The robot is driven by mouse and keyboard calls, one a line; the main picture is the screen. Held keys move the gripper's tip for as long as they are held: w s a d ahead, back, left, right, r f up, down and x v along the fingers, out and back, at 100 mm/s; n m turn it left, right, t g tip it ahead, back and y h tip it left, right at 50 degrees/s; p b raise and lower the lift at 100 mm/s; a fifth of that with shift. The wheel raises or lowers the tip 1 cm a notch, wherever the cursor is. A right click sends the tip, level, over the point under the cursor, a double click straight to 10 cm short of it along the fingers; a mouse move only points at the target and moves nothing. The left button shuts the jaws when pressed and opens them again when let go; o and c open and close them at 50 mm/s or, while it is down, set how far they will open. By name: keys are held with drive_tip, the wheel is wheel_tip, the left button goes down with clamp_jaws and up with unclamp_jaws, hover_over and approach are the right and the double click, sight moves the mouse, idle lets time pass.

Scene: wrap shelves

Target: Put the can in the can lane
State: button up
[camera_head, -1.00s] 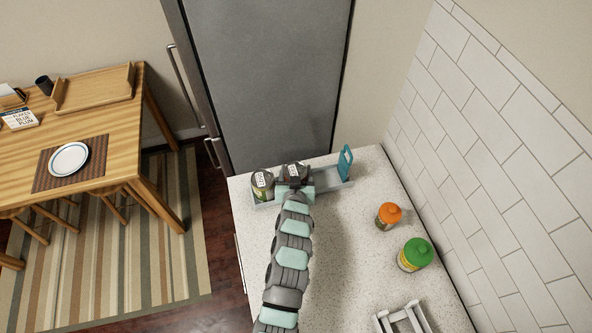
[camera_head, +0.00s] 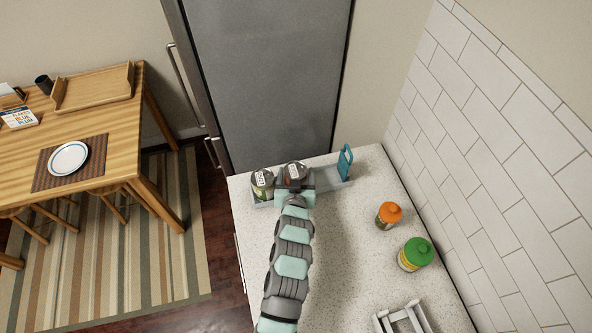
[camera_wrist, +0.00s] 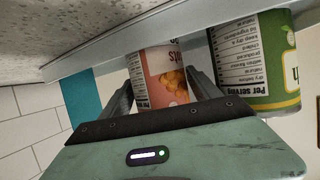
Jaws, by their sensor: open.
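The can (camera_head: 296,172), with a grey top and an orange-pink label in the wrist view (camera_wrist: 158,72), stands in the grey can lane (camera_head: 328,182). A second, green-labelled can (camera_head: 263,183) stands beside it at the lane's left end in the head view; it also shows in the wrist view (camera_wrist: 255,62). My gripper (camera_wrist: 160,92) is open, with one finger on each side of the orange-labelled can. The lane's front rim (camera_wrist: 105,52) crosses the top of the wrist view. My wrist hides part of the lane in the head view.
A teal end piece (camera_head: 345,162) stands at the lane's right end, with free lane floor between. An orange-capped bottle (camera_head: 388,215) and a green-lidded jar (camera_head: 415,254) stand to the right. A grey frame (camera_head: 402,319) lies at the front. The counter's middle is clear.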

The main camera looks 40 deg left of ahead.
drive_tip(key=b+v, duration=0.1)
drive_tip(key=v, duration=0.8)
drive_tip(key=shift+s+d, duration=0.2)
drive_tip(key=shift+s, duration=0.05)
